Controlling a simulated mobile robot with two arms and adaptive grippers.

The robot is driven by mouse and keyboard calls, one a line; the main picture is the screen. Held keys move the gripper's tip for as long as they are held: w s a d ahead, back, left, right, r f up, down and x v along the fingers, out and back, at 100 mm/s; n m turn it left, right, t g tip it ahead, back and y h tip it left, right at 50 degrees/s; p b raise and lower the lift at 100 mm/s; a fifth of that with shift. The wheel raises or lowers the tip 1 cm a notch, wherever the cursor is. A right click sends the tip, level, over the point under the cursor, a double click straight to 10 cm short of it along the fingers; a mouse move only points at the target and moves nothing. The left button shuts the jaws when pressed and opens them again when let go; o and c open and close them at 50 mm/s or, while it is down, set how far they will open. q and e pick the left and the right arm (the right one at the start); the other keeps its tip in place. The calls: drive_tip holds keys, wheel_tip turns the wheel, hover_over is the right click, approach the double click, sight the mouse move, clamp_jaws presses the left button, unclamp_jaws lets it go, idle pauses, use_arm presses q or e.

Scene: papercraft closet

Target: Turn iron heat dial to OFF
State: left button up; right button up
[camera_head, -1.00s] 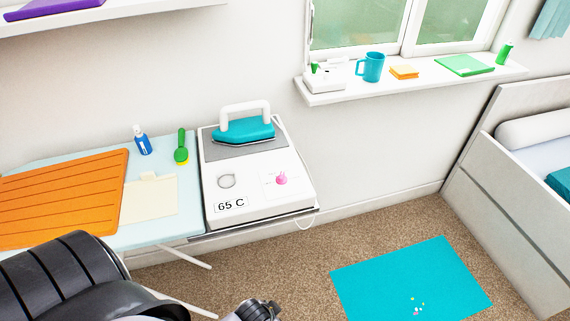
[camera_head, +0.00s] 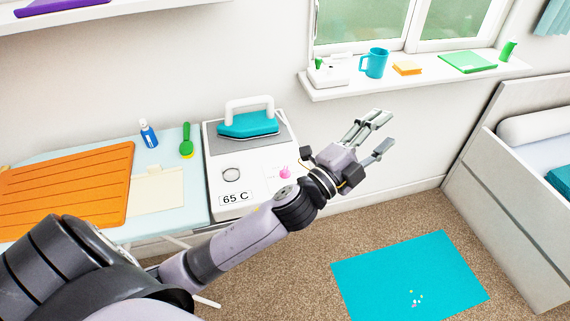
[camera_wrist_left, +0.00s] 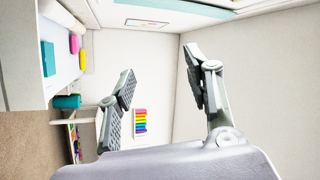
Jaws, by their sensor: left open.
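The iron station (camera_head: 218,188) is a white box with a "65 C" label at its front. It stands at the right end of the ironing board. A teal iron (camera_head: 248,124) with a white handle rests on its grey plate. A pink dial (camera_head: 286,171) sits on the right part of the station's top. A round ring-like control (camera_head: 231,174) sits left of it. My left gripper (camera_head: 384,133) is open and empty, right of the station, past the dial and in front of the wall. My left forearm crosses the station's front right corner. My right gripper is not in view.
The ironing board (camera_head: 187,206) holds an orange folded cloth (camera_head: 70,185), a blue bottle (camera_head: 149,134) and a green brush (camera_head: 187,140). A window sill (camera_head: 325,91) with a teal mug (camera_head: 374,63) is above the gripper. A teal mat (camera_head: 400,270) lies on the carpet; a bed is right.

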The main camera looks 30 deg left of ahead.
use_arm(q)
drive_tip(key=s+d+r+m+g+h, duration=0.2)
drive_tip(key=d+r+m+g+h, duration=0.5)
drive_tip(key=m+h, duration=0.6)
drive_tip(key=m+g+y, duration=1.3)
drive_tip(key=m+y, duration=0.6)
drive_tip(key=m, duration=0.1)
approach(285, 169)
wheel_tip(285, 169, down, 9)
drive_tip(key=p, duration=0.3)
drive_tip(key=shift+d+r, duration=0.15)
clamp_jaws()
